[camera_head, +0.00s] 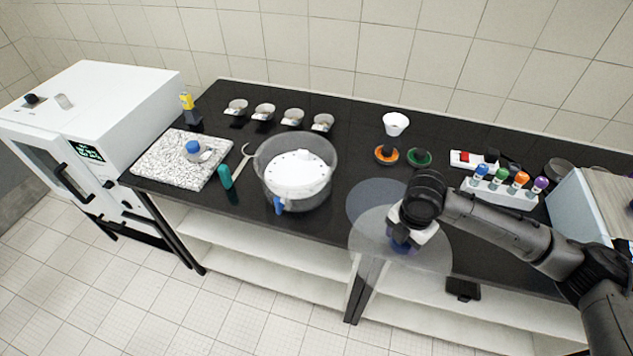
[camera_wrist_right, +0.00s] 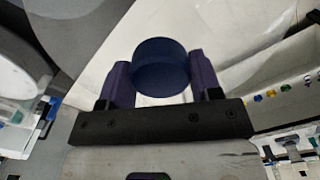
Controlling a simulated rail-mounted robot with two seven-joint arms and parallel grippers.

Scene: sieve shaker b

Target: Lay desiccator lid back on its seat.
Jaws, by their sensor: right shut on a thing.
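The desiccator (camera_head: 262,170) is a clear round bowl with a white perforated plate (camera_head: 290,188) inside and a blue tap at its front. Its top is uncovered. The lid (camera_head: 432,262) is a translucent disc, right of the desiccator and reaching past the bench's front edge. My right gripper (camera_head: 402,240) is above the lid's middle, shut on its dark blue knob. The knob (camera_wrist_right: 160,66) sits between the purple fingertips in the right wrist view. The lid appears raised above the bench. My left gripper is not in view.
A grey round mat (camera_head: 366,198) lies on the black bench, partly behind the lid. Orange (camera_head: 387,155) and green (camera_head: 419,158) round items and a tube rack (camera_head: 500,193) are behind my right arm.

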